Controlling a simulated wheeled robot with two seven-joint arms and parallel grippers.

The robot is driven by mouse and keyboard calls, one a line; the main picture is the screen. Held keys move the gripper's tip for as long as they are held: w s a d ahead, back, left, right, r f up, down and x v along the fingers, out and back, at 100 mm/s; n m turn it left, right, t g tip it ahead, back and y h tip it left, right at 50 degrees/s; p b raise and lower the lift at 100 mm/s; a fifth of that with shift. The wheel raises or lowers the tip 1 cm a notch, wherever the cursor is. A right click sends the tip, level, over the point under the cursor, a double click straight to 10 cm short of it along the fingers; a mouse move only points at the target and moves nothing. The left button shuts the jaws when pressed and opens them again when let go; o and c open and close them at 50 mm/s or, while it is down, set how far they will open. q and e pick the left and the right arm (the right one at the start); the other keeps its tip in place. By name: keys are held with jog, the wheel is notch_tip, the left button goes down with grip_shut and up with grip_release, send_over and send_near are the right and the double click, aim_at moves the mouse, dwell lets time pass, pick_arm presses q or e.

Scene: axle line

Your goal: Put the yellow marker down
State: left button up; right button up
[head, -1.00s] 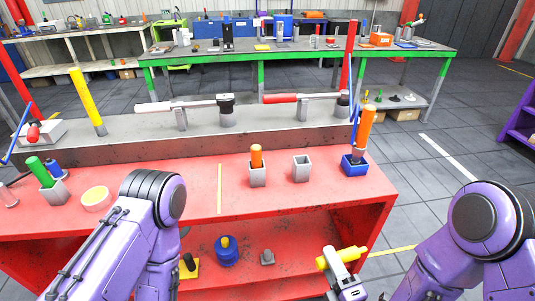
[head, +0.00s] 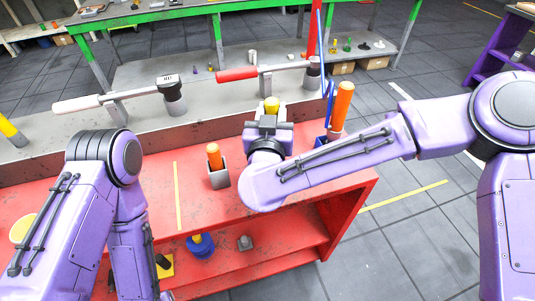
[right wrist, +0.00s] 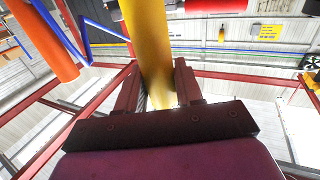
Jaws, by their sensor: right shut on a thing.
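My right gripper (head: 268,122) is shut on the yellow marker (head: 271,104), over the right part of the red bench top (head: 205,205). Only the marker's top end shows above the gripper in the head view. In the right wrist view the marker (right wrist: 148,40) stands between the two fingers (right wrist: 157,88). The marker's lower end and what lies under it are hidden behind my right gripper and arm. The left arm reaches down at the left, with its gripper out of view.
A small orange-topped piece (head: 214,156) stands in a grey holder (head: 219,178) left of my right gripper. A taller orange cylinder (head: 341,108) stands close on the right. A blue part (head: 201,249) sits on the lower shelf.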

notch_tip(320, 180, down, 10)
jog(key=p, duration=0.1)
jog(key=shift+w+a+p, duration=0.15)
jog(key=shift+p, duration=0.2)
jog(key=o, duration=1)
jog(key=shift+o, duration=0.2)
jog(key=s+a+b, duration=0.1)
jog(key=s+b, duration=0.2)
jog(key=s, duration=0.9)
